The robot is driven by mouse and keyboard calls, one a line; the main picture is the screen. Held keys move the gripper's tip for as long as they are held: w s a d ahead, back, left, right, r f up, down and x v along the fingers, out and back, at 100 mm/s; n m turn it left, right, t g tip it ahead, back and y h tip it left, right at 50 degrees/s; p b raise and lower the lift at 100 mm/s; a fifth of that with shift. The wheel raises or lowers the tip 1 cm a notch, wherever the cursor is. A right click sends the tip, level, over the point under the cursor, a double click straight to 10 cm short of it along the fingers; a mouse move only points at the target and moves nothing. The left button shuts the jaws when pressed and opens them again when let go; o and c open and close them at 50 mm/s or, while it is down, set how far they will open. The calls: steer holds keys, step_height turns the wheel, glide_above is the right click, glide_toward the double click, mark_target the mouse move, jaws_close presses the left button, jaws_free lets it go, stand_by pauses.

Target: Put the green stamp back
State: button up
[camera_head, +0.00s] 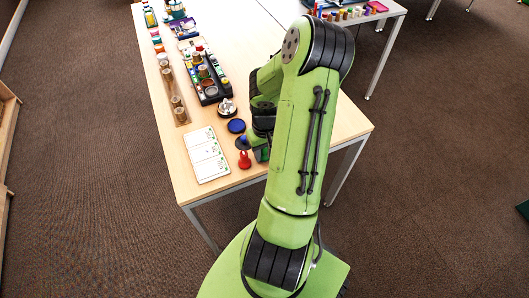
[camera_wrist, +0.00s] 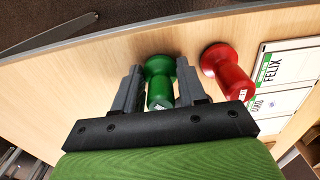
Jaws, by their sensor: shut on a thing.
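The green stamp (camera_wrist: 160,92) is between the two fingers of my gripper (camera_wrist: 160,68), which is shut on it, in the wrist view. Its wide round end points toward the table, close to the table's edge. I cannot tell whether it touches the tabletop. A red stamp (camera_wrist: 230,72) stands just to the right of my gripper, apart from it. The red stamp also shows in the head view (camera_head: 244,161), left of my gripper. My arm mostly hides my gripper and the green stamp in the head view.
White name cards (camera_head: 206,154) lie left of the red stamp. The table's right front is bare.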

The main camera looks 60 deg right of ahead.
steer(key=o, duration=0.8)
